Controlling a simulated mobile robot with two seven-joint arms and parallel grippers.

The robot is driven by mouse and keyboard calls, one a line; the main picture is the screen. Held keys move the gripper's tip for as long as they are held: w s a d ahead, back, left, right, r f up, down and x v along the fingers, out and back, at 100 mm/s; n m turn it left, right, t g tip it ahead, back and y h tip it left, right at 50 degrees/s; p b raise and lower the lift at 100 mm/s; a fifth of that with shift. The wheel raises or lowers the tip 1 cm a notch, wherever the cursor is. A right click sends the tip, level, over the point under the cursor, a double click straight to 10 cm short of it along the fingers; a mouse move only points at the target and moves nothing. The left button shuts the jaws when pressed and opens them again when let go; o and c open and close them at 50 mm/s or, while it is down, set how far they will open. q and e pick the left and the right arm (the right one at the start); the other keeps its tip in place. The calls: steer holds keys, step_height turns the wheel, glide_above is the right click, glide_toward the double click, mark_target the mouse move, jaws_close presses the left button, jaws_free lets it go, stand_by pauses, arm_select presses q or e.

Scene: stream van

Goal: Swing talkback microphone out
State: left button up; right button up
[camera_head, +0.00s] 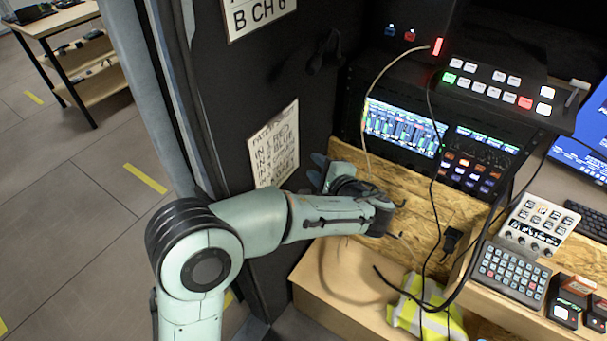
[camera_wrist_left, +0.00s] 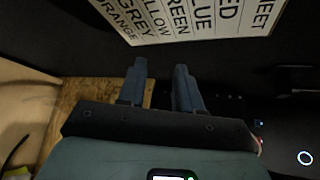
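I cannot pick out the talkback microphone for certain. A thick black curved stalk or cable (camera_head: 468,272) hangs in front of the desk at the right in the head view, its free end near the plywood panel. My left gripper (camera_head: 320,172) is beside the dark wall, below and left of the rack screens, partly hidden by its own wrist. In the left wrist view its two blue-grey fingers (camera_wrist_left: 158,88) stand apart with nothing visible between them. They point toward the dark wall below a printed sheet. My right gripper is not in view.
A labelled paper sheet (camera_head: 273,143) is on the dark wall, and it also shows in the left wrist view (camera_wrist_left: 195,18). A plywood panel (camera_head: 425,222), a keypad (camera_head: 511,272), a switcher panel (camera_head: 500,88) and a yellow vest (camera_head: 425,310) are at the right. Loose cables hang there.

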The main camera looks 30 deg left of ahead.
arm_select(q)
steer(key=shift+s+a+f+h, duration=0.1)
steer(key=shift+s+f+h, duration=0.1)
steer(key=shift+s+f, duration=0.25)
steer(key=shift+s+a+f+h, duration=0.1)
steer(key=shift+s+f+h, duration=0.1)
steer(key=shift+f, duration=0.4)
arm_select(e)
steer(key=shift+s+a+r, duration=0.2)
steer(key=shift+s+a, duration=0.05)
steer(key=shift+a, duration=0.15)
